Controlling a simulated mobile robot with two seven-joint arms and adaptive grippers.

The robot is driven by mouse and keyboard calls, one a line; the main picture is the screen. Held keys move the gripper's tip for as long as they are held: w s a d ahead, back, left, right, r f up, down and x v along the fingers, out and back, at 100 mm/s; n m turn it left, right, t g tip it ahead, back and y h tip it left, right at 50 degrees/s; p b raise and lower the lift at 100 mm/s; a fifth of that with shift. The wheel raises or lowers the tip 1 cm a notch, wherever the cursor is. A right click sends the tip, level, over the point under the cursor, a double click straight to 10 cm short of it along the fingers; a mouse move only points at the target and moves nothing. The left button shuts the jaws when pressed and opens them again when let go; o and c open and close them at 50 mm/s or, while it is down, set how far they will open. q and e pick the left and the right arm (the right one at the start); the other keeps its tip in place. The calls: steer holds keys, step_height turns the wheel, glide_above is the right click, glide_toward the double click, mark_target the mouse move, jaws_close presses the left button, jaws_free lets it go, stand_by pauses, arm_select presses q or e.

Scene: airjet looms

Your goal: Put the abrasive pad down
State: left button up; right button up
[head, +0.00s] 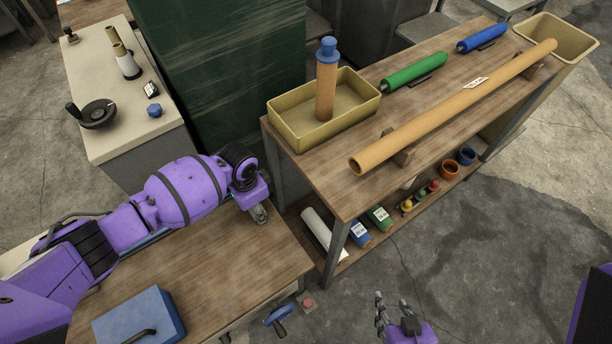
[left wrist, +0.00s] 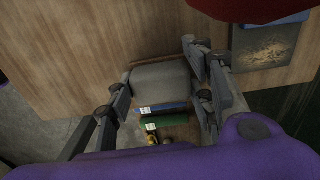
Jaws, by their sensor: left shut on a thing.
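My left gripper (head: 258,213) hangs at the right edge of the near wooden table (head: 235,260). In the left wrist view its fingers (left wrist: 160,82) are spread around a grey block with a brown edge (left wrist: 160,80), which seems to be the abrasive pad. The pad cannot be made out in the head view. I cannot tell whether the pad touches the table. My right gripper (head: 392,312) is open and empty, low over the floor at the bottom.
A blue box (head: 140,315) lies on the near table. Across a gap stands a bench (head: 345,190) with a tan tray (head: 350,105), a long brown tube (head: 460,105) and green and blue rollers. Its lower shelf holds a white roll (head: 323,232) and labelled boxes. The near table's middle is clear.

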arm_select(q)
steer(key=o, duration=1.1)
steer(key=shift+s+f, duration=0.1)
steer(key=shift+f, duration=0.1)
